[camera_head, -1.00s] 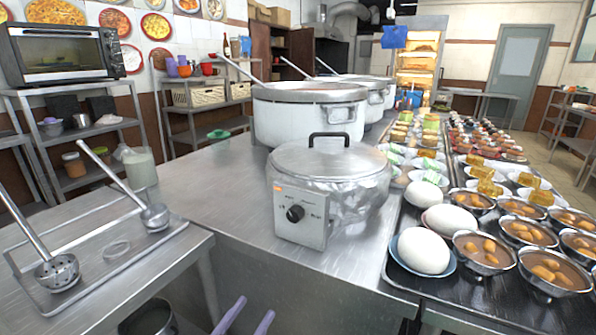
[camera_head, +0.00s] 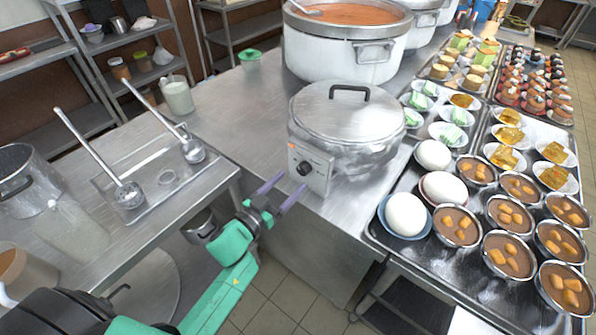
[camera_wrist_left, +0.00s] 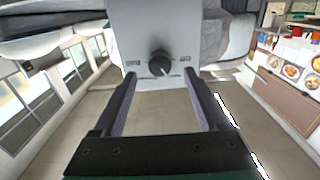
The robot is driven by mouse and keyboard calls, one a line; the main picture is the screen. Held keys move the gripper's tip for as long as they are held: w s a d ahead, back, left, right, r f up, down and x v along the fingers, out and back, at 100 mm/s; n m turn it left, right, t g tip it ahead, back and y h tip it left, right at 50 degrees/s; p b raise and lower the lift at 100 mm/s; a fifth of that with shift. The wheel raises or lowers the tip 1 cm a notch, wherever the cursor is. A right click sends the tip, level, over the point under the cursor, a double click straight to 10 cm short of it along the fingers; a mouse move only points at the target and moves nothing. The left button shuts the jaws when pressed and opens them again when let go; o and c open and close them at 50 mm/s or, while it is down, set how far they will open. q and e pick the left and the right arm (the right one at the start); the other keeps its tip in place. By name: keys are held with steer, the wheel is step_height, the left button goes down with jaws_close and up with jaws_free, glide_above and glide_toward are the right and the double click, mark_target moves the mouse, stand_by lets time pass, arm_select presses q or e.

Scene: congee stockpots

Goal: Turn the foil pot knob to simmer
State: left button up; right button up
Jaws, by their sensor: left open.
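The foil pot (camera_head: 347,122) is a lidded pot wrapped in crinkled foil, standing at the counter's front edge. Its control box (camera_head: 310,169) faces front and carries a round black knob (camera_head: 304,168). The left wrist view also shows the knob (camera_wrist_left: 160,63), with its marker pointing down and to the right. My left gripper (camera_head: 281,190) is open, with purple fingers, just in front of and below the control box. In the left wrist view its fingers (camera_wrist_left: 162,84) stand apart on either side of the knob, not touching it. My right gripper is not seen.
To the right, a black tray (camera_head: 390,238) holds eggs and dessert bowls close to the pot. A large white stockpot (camera_head: 342,55) stands behind. A side table with a ladle tray (camera_head: 155,177) is at left. The floor gap between the tables is open.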

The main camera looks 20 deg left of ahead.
mark_target(301, 172)
arm_select(q)
steer(key=x, duration=0.4)
steer(key=shift+w, duration=0.2)
jaws_close()
steer(key=shift+m, duration=0.4)
steer(key=m+b, duration=0.1)
steer(key=m, duration=0.4)
steer(key=shift+f+m, duration=0.1)
steer(key=shift+m, duration=0.2)
steer(key=m+b, duration=0.2)
steer(key=m, duration=0.3)
steer(key=shift+m, duration=0.3)
